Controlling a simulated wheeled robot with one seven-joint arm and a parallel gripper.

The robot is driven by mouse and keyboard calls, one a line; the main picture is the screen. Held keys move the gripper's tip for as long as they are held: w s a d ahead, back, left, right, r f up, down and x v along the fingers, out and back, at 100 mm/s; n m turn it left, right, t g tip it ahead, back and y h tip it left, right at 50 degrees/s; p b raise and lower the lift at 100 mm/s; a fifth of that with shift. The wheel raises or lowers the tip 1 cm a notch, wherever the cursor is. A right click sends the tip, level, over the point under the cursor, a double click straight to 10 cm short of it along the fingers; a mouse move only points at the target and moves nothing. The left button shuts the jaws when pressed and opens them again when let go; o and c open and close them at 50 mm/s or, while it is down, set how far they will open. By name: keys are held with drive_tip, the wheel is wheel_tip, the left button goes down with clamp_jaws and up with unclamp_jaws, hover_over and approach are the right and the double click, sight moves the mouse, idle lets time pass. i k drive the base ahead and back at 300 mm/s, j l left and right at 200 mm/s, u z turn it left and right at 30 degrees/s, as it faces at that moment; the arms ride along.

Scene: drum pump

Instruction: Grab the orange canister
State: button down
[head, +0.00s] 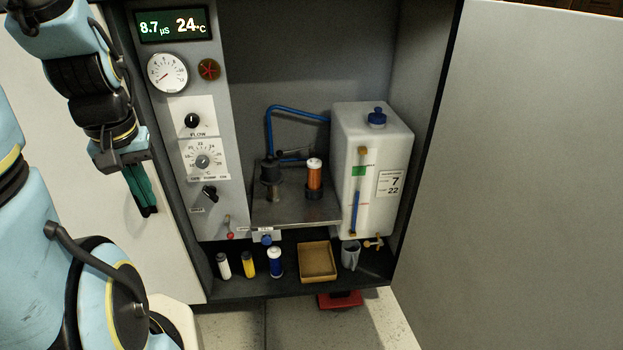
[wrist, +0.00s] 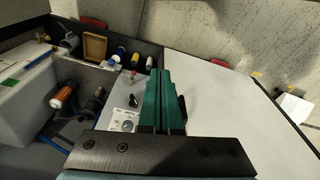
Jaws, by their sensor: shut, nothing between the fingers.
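The orange canister (head: 314,174) has a white cap and stands upright on the grey metal shelf (head: 300,212) inside the cabinet, left of the white tank. It also shows at the left of the wrist view (wrist: 64,97). My gripper (head: 148,212) has green fingers, points down and is in front of the cabinet's left side, well apart from the canister. In the wrist view my gripper (wrist: 164,72) is shut with nothing between the fingers.
A dark pump fitting (head: 270,175) with a blue pipe stands left of the canister. The white tank (head: 372,165) is close on its right. Below are white, yellow and blue canisters (head: 276,262) and a cardboard tray (head: 318,262). The cabinet's control panel (head: 200,130) lies between my gripper and the shelf.

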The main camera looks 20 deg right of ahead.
sight(313, 165)
drive_tip(key=l+u, duration=0.15)
drive_tip(key=l, duration=0.2)
drive_tip(key=k+l+u, duration=0.2)
drive_tip(key=l, duration=0.2)
drive_tip(key=k+l+u, duration=0.15)
drive_tip(key=l, duration=0.2)
drive_tip(key=l+u, duration=0.2)
drive_tip(key=l, duration=0.15)
drive_tip(key=k+l+u, duration=0.15)
drive_tip(key=k+l, duration=0.1)
drive_tip(key=l, duration=0.05)
